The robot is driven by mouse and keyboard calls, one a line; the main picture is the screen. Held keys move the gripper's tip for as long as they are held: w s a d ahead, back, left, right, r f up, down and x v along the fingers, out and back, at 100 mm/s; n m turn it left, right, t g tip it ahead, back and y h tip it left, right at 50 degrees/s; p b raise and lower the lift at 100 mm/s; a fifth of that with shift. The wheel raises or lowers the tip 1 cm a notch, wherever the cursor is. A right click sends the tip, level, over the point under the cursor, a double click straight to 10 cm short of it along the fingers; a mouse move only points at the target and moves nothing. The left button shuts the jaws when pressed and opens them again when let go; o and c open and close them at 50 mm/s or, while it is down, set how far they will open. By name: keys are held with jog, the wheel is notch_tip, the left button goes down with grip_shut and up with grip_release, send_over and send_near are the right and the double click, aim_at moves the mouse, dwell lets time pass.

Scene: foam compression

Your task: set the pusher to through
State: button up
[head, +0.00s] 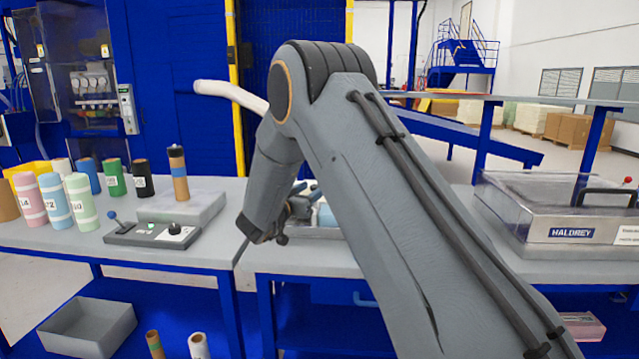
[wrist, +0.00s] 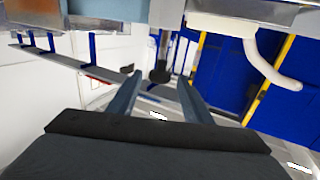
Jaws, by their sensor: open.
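My gripper (wrist: 159,76) is open in the wrist view, its two grey-blue fingers apart. A dark stem with a rounded end (wrist: 160,72) shows between the fingertips, hanging from a grey body at the top of that view. I cannot tell whether it is the pusher, or whether the fingers touch it. In the head view my gripper (head: 298,208) is partly hidden behind my forearm, above the right-hand bench. No part there is clearly marked as a pusher, and no "through" marking is readable.
A control box (head: 152,235) with a blue-tipped lever, a lit green button and a black knob lies on the left bench. A clear-lidded HALDREY case (head: 560,215) is at right. A white curved pipe (head: 232,94) is behind my arm.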

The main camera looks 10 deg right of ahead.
jog(key=p+x, duration=0.1)
jog(key=x, duration=0.5)
jog(key=shift+w+d, duration=0.25)
jog(key=shift+d, duration=0.05)
grip_shut()
